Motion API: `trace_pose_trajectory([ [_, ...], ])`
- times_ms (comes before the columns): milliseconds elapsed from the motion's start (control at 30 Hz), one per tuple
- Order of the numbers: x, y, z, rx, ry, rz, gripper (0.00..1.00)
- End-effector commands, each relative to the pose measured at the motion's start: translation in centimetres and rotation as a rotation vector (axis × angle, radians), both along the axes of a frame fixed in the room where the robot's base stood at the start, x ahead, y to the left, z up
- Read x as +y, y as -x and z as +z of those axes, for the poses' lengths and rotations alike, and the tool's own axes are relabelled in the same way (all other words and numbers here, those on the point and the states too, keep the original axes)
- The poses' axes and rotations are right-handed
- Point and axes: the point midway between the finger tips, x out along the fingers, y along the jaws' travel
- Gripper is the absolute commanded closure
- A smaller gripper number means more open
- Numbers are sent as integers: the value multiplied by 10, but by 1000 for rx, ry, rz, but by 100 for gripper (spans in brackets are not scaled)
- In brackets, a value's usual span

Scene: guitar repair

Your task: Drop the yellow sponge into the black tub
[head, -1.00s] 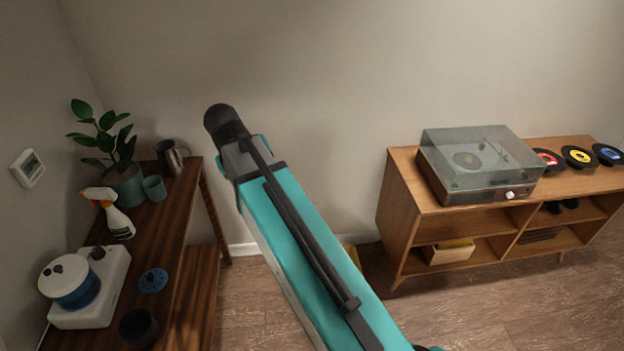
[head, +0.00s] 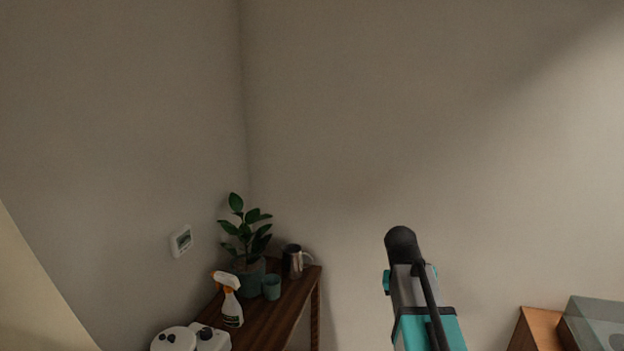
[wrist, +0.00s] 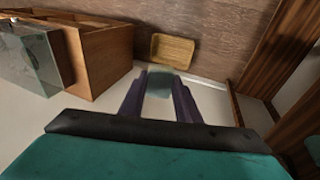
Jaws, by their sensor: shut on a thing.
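My gripper (wrist: 160,95) shows in the wrist view with its two dark fingers closed on a small block, which I take for the sponge (wrist: 159,84). Only a blurred grey-green face of it shows between the fingers; no yellow side is seen. It is held in the air, apart from any surface. In the head view only part of my teal arm shows at the lower right, and the fingers are out of sight. I see no black tub in either view now.
A dark wooden bench (head: 286,311) stands in the corner with a potted plant (head: 247,275), a teal cup (head: 271,287), a metal mug (head: 293,261) and a spray bottle (head: 230,300). A yellow bin-like object (wrist: 172,50) lies by a wooden cabinet (wrist: 100,50).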

Motion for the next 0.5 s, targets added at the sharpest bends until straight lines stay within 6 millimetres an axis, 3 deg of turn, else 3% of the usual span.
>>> trace_pose_trajectory([
  [33, -17, 0, 3, 1, -1, -39, 88],
  [500, -158, 27, 3, 1, -6, -371, 88],
])
